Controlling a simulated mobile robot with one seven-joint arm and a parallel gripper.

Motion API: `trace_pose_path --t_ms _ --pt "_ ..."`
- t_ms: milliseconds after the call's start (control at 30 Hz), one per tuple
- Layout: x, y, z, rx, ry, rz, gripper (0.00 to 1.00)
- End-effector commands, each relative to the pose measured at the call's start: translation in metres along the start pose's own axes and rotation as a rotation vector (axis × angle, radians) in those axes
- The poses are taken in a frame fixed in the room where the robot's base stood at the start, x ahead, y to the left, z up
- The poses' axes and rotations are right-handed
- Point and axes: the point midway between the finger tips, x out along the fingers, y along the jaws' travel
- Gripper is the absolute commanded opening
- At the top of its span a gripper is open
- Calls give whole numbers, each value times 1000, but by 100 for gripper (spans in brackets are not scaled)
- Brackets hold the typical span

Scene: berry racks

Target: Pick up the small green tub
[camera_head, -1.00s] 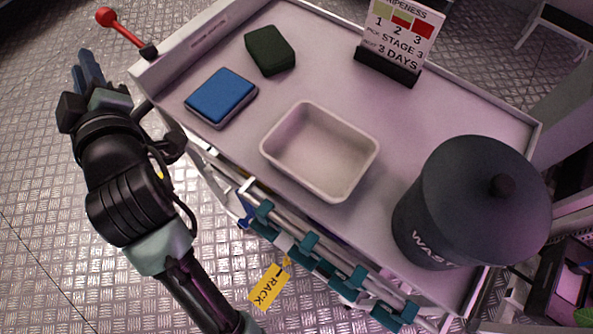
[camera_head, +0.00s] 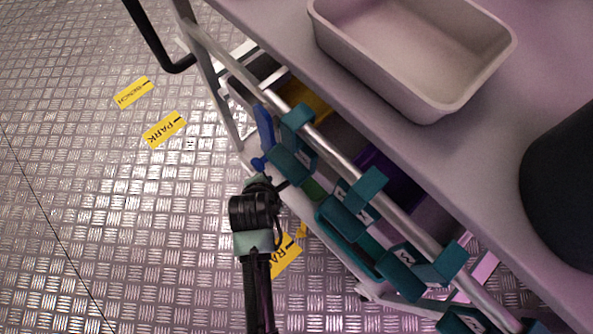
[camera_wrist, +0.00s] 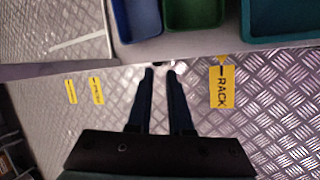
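The small green tub (camera_wrist: 194,14) shows at the top of the wrist view, cut off by the picture edge, between a blue tub (camera_wrist: 137,18) and a larger teal tub (camera_wrist: 285,22). My gripper (camera_wrist: 160,72) is open and empty, its two dark fingers apart with bare floor between them. The fingertips lie just below the shelf edge in the wrist view, short of the green tub and not touching it. In the head view a small patch of the green tub (camera_head: 312,189) seems to show among teal parts. My fingers are mostly hidden there behind my wrist.
A metal rail (camera_head: 330,150) with teal holders (camera_head: 358,195) runs along the cart's side. The cart top (camera_head: 480,150) overhangs, carrying a pale tray (camera_head: 425,105) and a dark bin (camera_head: 565,185). A yellow RACK label (camera_wrist: 222,87) lies on the floor.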

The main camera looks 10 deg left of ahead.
Motion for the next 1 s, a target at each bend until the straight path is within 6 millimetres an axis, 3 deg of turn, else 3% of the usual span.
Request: trace_pose_path --t_ms 100,300,433,700,1000 --pt "12 -38 40 -95 -58 -111 19" --pt "16 -76 73 -199 -87 -227 19" --pt "30 -84 77 -213 -89 -242 19" --pt "77 -94 82 -212 -90 -238 19" --pt "92 -96 84 -212 -89 -237 19"
